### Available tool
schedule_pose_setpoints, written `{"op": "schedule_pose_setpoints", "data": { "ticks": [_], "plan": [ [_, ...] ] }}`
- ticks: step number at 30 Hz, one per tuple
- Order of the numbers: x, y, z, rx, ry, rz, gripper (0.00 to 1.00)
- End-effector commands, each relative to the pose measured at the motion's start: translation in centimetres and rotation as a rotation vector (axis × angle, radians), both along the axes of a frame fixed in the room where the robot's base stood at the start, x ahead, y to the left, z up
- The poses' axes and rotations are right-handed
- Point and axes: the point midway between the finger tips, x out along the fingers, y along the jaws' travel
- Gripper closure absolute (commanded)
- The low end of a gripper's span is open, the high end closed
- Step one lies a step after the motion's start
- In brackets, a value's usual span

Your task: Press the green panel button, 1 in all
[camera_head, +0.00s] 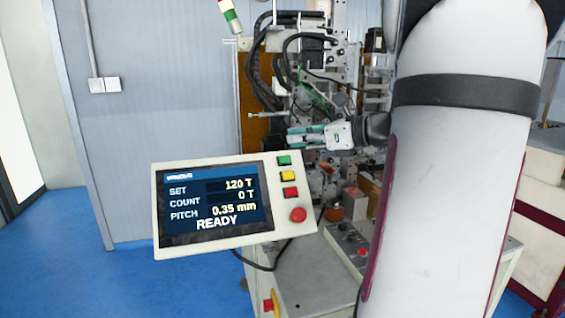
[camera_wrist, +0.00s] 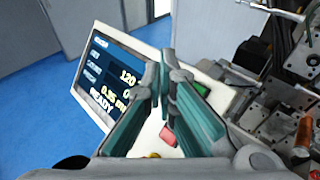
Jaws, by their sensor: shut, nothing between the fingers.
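The control panel (camera_head: 218,243) is a tilted cream box with a dark blue screen reading SET 120 T, COUNT 0 T, PITCH 0.35 mm and READY. The green button (camera_head: 284,160) is at the top of the column along its right side. My gripper (camera_head: 291,136) has its teal fingers closed and empty, just above the green button in the head view; I cannot tell how large the gap is. In the wrist view my gripper (camera_wrist: 162,72) lies across the panel (camera_wrist: 140,40) and covers part of the button column.
Below the green button are a yellow button (camera_head: 288,176), a red button (camera_head: 290,192) and a round red knob (camera_head: 298,214). The coil winder (camera_head: 310,75), with cables and metal brackets, stands close behind. Blue floor (camera_head: 60,250) is free at left.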

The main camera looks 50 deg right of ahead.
Motion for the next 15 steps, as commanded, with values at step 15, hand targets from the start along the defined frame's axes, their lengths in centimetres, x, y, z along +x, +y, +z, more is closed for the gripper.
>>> {"op": "schedule_pose_setpoints", "data": {
  "ticks": [15],
  "plan": [
    [4.2,-2.5,-4.3,0.001,-0.001,0.001,1.00]
  ]
}}
